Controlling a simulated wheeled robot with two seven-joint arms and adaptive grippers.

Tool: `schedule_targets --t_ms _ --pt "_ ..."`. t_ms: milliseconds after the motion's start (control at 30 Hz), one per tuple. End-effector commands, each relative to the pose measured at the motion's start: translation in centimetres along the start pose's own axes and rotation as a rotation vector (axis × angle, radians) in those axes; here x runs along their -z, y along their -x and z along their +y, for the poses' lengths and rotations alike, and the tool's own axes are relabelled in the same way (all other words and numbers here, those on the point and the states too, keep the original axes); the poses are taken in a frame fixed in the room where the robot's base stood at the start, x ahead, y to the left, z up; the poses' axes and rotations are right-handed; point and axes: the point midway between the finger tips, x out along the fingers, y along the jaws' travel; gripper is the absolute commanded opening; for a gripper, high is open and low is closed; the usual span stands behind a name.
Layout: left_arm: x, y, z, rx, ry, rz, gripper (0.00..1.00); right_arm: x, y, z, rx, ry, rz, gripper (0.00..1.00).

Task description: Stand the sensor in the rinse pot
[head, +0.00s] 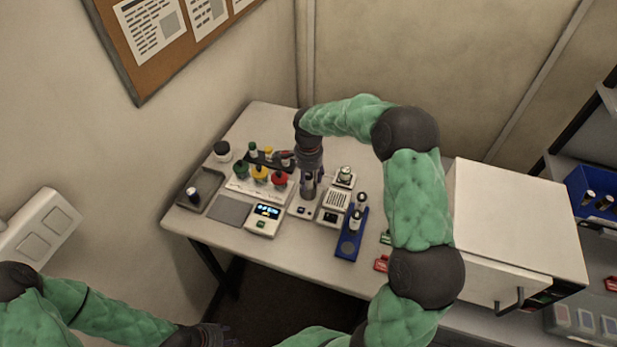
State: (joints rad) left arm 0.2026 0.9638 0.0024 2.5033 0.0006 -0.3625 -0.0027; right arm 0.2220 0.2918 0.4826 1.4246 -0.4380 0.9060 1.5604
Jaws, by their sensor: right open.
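My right gripper (309,186) is over the table and points down at a small white device (304,210). It is open; a pale cylinder with a dark top shows at its fingers, and I cannot tell if it is touched. I cannot single out the sensor or the rinse pot for certain at this size. A blue rack (348,249) to the right of the gripper holds white, dark-topped cylinders (356,219). My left gripper (226,336) is at the bottom edge, away from the table, its fingers too dark to read.
A display unit (264,219), a grey mat (229,210), a tray (207,189) with a small dark-topped item, and a black-lidded jar (222,151) stand left. Bottles with green, yellow and red (279,180) caps crowd behind. A large white box (520,220) blocks the right side.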

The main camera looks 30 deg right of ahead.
Motion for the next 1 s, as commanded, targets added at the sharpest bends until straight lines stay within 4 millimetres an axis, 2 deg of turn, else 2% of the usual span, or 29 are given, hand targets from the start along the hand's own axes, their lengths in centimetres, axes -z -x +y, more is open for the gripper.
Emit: schedule_targets --t_ms 167,500,700,1000 --pt "0.0 0.4 0.1 0.0 0.0 0.0 0.4 0.0 1.4 -0.1 0.002 0.0 0.001 0.54" --pt "0.0 1.1 0.4 0.0 0.0 0.0 0.4 0.0 8.1 -0.1 0.004 0.001 0.001 0.54" --pt "-0.1 1.4 0.5 0.0 0.0 0.0 0.4 0.0 11.0 -0.1 0.002 0.0 0.0 0.54" --pt "-0.1 1.5 0.5 0.0 0.0 0.0 0.4 0.0 12.3 0.0 0.0 0.0 0.0 0.54"
